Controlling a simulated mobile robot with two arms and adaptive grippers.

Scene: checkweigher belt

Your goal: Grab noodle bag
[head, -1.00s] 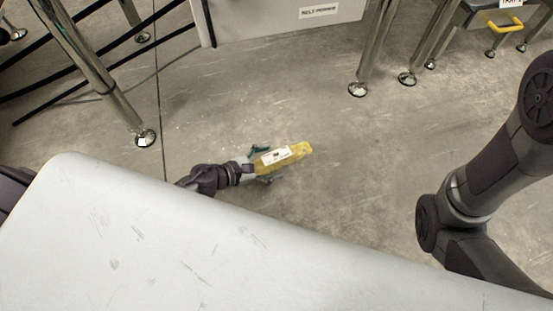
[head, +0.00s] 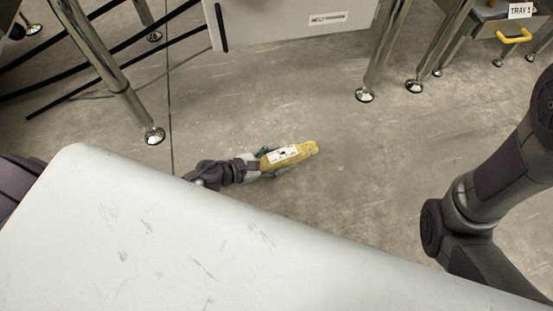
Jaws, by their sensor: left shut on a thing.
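A yellow noodle bag (head: 306,150) with a white label shows in the middle of the head view, against the grey floor. My left gripper (head: 277,161) comes in from the left, past the edge of the pale surface, and is shut on the noodle bag at its left end. The bag points to the right, its far end free. I cannot tell whether the bag touches the floor. Of my right arm only dark links show at the right; its gripper is out of view.
A large pale, scuffed surface (head: 150,245) fills the lower left. Metal legs with round feet stand at the upper left (head: 154,136) and upper right (head: 365,95). A white labelled panel (head: 290,25) and a tray with a yellow handle (head: 513,37) are at the back. Open floor surrounds the bag.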

